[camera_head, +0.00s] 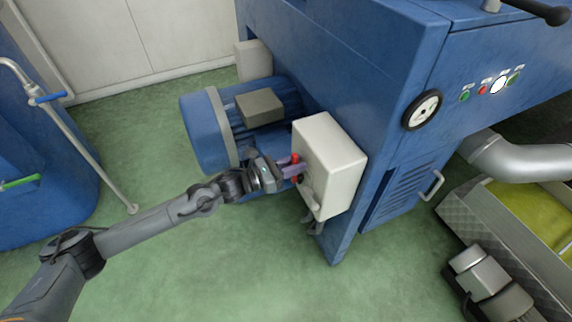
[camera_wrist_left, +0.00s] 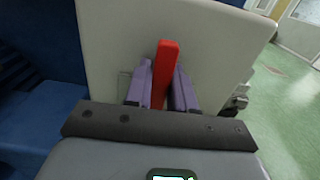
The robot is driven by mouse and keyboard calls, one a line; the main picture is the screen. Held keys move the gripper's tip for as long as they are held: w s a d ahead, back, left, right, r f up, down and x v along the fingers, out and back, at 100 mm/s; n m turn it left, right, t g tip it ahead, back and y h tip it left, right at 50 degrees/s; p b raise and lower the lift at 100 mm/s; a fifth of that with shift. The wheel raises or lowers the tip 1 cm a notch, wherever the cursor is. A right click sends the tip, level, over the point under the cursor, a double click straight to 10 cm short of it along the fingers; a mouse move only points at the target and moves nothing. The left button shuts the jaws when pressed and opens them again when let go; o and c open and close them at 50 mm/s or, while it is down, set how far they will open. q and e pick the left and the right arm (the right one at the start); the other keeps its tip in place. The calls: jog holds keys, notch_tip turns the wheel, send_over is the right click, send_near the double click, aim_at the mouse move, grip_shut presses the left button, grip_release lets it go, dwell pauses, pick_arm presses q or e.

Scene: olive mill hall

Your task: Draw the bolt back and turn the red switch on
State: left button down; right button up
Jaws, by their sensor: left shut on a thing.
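A pale switch box (camera_head: 335,158) is fixed to the side of the blue machine, and its face fills the middle of the left wrist view (camera_wrist_left: 115,40). The red switch (camera_head: 296,160) stands out from it; in the left wrist view the red handle (camera_wrist_left: 164,72) is between my purple fingers. My left gripper (camera_head: 291,169) is shut on this handle. A grey metal piece (camera_head: 307,192), perhaps the bolt, is on the box below the switch. In the left wrist view it shows at the right edge (camera_wrist_left: 238,100); its position cannot be told. My right gripper is out of view.
A blue motor (camera_head: 208,130) stands just left of the box. The blue machine has a round gauge (camera_head: 422,110), several buttons and a door handle (camera_head: 432,185). A metal trough (camera_head: 510,222) is at the right. Green floor in front is clear.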

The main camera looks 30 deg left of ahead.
pick_arm(q)
jog(key=shift+r, duration=0.1)
jog(key=shift+d, duration=0.1)
dwell(0.3)
jog(key=c, duration=1)
grip_release()
jog(key=shift+c, duration=0.2)
jog(key=shift+s, duration=0.1)
jog(key=p+v, duration=0.3)
jog(key=v, duration=0.7)
jog(key=shift+s+a+p, duration=0.25)
jog(key=shift+a+p, duration=0.05)
jog(key=shift+p, duration=0.1)
